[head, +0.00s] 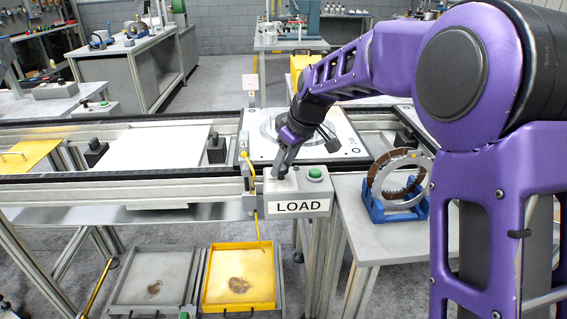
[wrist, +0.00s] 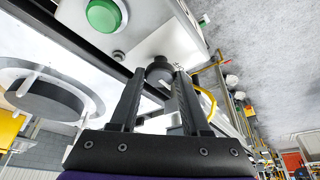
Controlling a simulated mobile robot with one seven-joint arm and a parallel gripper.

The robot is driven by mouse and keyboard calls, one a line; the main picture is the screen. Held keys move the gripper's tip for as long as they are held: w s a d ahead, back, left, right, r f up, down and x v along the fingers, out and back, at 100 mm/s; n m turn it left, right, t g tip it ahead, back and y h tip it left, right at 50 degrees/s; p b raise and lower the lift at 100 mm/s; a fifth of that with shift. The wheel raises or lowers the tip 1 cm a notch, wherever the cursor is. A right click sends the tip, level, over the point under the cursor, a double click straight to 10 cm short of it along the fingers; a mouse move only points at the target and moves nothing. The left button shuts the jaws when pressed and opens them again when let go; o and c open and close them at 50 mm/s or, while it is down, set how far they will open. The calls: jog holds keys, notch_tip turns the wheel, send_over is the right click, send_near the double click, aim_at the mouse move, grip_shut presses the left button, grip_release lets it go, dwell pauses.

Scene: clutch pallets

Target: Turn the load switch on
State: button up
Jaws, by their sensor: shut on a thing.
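The load switch box (head: 318,190) is grey with a LOAD label and sits at the front edge of the conveyor. A green button (head: 315,173) is on its top right; the button also shows in the wrist view (wrist: 103,15). My gripper (head: 279,174) reaches down to the left part of the box top. In the wrist view my gripper (wrist: 160,77) has its fingertips shut on the black switch knob (wrist: 158,67). The knob is mostly hidden by the fingers in the head view, and I cannot tell which way it points.
A white pallet plate (head: 345,143) with a round clutch part lies on the conveyor behind the box. A clutch ring in a blue stand (head: 397,212) is on the right table (head: 372,241). A yellow tray (head: 268,305) and a grey tray (head: 118,297) are low in front.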

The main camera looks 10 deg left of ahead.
grip_shut()
jog(key=shift+m, duration=0.4)
jog(key=m, duration=0.1)
jog(key=m+t+h+p, duration=0.1)
jog(key=m, duration=0.3)
jog(key=shift+s+a+r+t+h, duration=0.1)
jog(key=shift+s+a+t+h, duration=0.1)
jog(key=shift+a+t+h, duration=0.15)
jog(key=m+h, duration=0.1)
jog(key=m, duration=0.2)
jog(key=m+h+p, duration=0.1)
jog(key=m, duration=0.2)
jog(key=shift+t, duration=0.25)
jog(key=o, duration=0.9)
grip_release()
jog(key=shift+o, duration=0.2)
